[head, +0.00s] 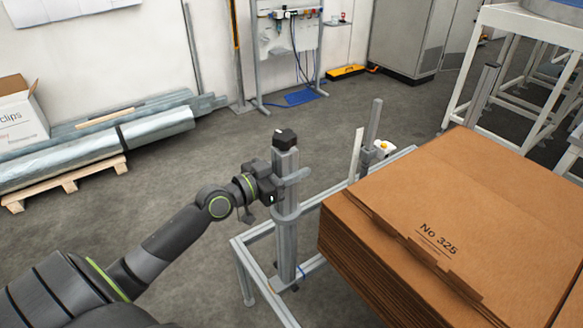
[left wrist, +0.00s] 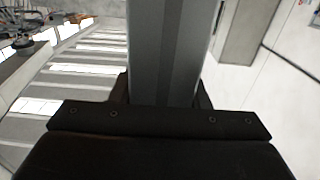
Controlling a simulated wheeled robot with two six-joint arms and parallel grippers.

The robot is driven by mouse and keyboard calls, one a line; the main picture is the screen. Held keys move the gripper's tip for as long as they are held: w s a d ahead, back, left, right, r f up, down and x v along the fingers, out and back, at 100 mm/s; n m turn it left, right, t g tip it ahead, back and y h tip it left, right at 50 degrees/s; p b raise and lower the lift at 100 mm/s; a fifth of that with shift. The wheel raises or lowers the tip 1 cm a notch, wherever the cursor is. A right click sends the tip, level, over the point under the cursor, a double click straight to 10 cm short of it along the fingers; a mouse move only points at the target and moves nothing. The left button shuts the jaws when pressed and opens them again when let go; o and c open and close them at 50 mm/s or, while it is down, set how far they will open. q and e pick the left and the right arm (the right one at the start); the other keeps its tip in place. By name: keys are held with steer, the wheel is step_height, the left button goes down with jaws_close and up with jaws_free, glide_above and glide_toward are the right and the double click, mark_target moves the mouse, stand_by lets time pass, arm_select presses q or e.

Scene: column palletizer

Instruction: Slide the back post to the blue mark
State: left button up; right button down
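A grey upright metal post (head: 286,235) with a black cap stands on a low grey frame left of the cardboard stack. I cannot tell for sure that it is the back post. My left gripper (head: 279,184) is at its upper part, from the left, with its fingers on either side. In the left wrist view the post (left wrist: 165,50) fills the space between the dark fingers, which seem to touch it. A small blue spot (head: 301,270) shows on the frame by the post's foot; it may be the blue mark. My right gripper is not in view.
A stack of flat brown cardboard (head: 470,200) marked No 325 is close on the right. Another thin post (head: 373,122) stands behind it, near a white box with a yellow button (head: 383,148). Open floor (head: 170,165) lies to the left, before a pallet with wrapped rolls (head: 70,160).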

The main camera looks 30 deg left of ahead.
arm_select(q)
jaws_close()
steer(key=b+x, duration=0.5)
steer(key=x, duration=0.7)
steer(key=shift+r, duration=0.2)
steer(key=shift+w, duration=0.1)
steer(key=shift+o, duration=0.8)
jaws_free()
steer(key=o, duration=0.4)
steer(key=shift+w+d+f, duration=0.15)
steer(key=shift+w, duration=0.05)
steer(key=shift+c, duration=0.2)
steer(key=shift+s, duration=0.15)
